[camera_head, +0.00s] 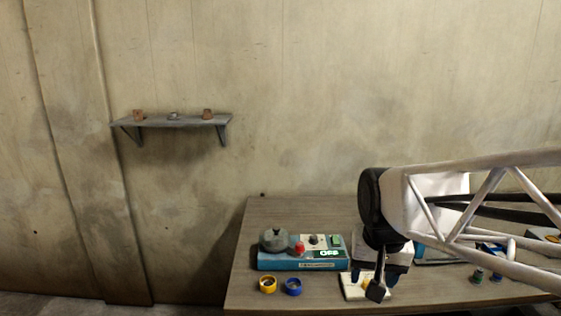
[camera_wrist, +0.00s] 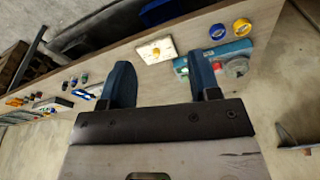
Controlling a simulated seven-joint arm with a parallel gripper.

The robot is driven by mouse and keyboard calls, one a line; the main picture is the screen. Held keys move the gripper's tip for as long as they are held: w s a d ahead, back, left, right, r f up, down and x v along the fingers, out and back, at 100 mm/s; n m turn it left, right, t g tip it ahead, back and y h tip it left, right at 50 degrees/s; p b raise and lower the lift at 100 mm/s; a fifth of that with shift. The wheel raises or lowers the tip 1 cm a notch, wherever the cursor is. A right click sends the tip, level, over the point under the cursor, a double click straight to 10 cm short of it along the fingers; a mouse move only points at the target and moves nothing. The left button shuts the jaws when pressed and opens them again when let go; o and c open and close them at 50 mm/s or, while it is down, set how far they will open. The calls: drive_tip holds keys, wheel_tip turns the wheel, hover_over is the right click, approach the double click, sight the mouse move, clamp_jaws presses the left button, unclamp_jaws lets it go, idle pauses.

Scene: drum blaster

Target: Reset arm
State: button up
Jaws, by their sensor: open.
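My arm reaches in from the right in the head view. My gripper (camera_head: 374,280) hangs low over the table (camera_head: 335,296), and part of it is hidden by the arm. In the wrist view my gripper (camera_wrist: 162,72) shows two dark blue fingers wide apart with nothing between them. A blue device (camera_head: 300,263) with a grey round part, a red button and a green "OFF" display stands left of the gripper. It also shows in the wrist view (camera_wrist: 238,47), beyond the right finger.
A yellow ring (camera_head: 268,285) and a blue ring (camera_head: 292,287) lie in front of the device. A white plate (camera_head: 352,291) lies near the gripper, partly hidden. Several small items (camera_wrist: 83,78) are along the table.

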drive_tip(key=s+d+f+n, duration=0.1)
drive_tip(key=s+f+n, duration=0.1)
drive_tip(key=s, duration=0.8)
drive_tip(key=shift+s+d+f+t, duration=0.15)
drive_tip(key=shift+s+d+t, duration=0.15)
drive_tip(key=shift+s, duration=0.1)
idle(0.6)
